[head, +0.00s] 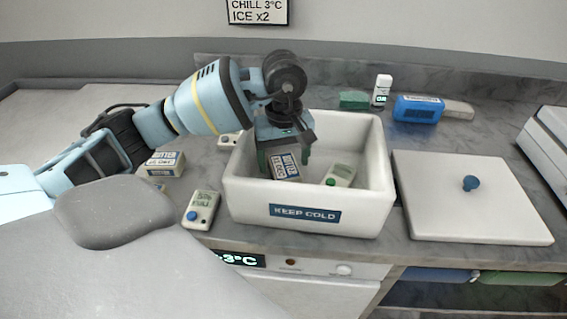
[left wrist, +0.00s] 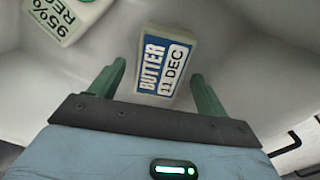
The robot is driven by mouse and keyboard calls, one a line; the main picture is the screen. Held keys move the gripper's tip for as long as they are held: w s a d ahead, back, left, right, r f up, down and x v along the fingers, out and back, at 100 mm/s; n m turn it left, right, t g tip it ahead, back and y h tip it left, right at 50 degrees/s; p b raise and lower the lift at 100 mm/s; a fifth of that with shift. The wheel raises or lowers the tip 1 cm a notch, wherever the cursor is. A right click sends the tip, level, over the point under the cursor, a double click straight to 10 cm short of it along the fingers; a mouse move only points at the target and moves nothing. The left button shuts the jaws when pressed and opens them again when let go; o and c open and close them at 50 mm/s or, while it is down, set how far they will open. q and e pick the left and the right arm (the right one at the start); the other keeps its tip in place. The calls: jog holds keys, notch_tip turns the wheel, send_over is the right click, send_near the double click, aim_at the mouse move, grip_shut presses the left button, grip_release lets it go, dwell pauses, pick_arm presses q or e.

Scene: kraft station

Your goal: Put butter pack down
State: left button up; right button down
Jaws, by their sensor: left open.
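A butter pack (head: 285,167) with a blue and white label sits inside the white "KEEP COLD" box (head: 250,200), in its left part. My left gripper (head: 285,158) reaches down into the box over the pack. In the left wrist view the butter pack (left wrist: 164,64) lies between the two green fingers of the left gripper (left wrist: 160,85), with gaps on both sides. The fingers are open. Whether the pack rests flat on the box floor is hard to tell. My right gripper is not in view.
A second butter pack (head: 162,163) lies left of the box. The white lid (head: 470,215) lies at the right. A blue item (head: 418,108) is behind.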

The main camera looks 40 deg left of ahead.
aim_at(284, 165)
pick_arm(q)
notch_tip(284, 165, up, 10)
jog(key=shift+p, duration=0.35)
